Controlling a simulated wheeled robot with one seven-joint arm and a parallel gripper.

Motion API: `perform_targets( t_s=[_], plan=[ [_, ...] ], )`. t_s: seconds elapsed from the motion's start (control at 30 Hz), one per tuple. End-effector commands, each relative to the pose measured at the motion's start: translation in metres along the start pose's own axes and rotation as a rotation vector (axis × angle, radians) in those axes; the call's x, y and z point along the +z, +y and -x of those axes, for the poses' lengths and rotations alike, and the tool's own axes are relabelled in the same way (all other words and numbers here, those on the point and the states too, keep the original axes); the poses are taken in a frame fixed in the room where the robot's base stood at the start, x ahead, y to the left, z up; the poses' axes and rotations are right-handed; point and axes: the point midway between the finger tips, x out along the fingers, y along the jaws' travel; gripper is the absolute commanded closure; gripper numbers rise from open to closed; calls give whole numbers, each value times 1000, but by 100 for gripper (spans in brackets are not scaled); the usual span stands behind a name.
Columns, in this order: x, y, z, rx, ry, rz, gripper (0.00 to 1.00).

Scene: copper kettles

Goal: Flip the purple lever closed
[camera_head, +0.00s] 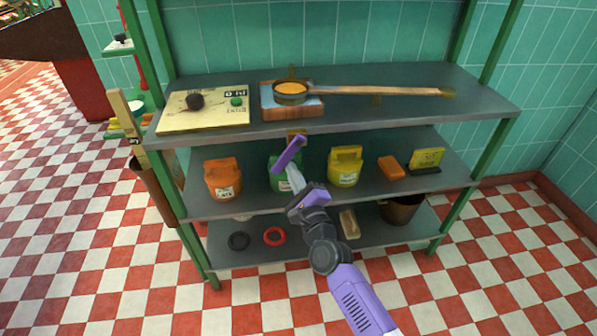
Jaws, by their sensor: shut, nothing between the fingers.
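The purple lever (289,154) is a short bar below the front edge of the top shelf. It slants down to the left from a small brownish mount (297,135). My gripper (293,174) reaches up from the lower right, with its pale fingers shut and empty. The fingertips appear just below the lever, in front of the green container; I cannot tell whether they touch the lever. My gripper's body and arm hide part of the middle and bottom shelves.
The middle shelf holds an orange container (222,180), a green container (278,172), a yellow container (345,167) and an orange block (391,167). Above are a control panel (185,122) and a long-handled pan (291,98). The checkered floor in front is open.

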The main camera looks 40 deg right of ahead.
Motion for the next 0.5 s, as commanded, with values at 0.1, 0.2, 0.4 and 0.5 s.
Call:
perform_targets(
  t_s=[0.1,0.2,0.4,0.5],
  plan=[
    [10,4,-3,-25,-4,-105,100],
    [18,7,-4,-48,-4,-197,100],
    [33,9,-8,-95,-5,-383,100],
    [40,8,-10,-118,-4,-475,100]
  ],
)
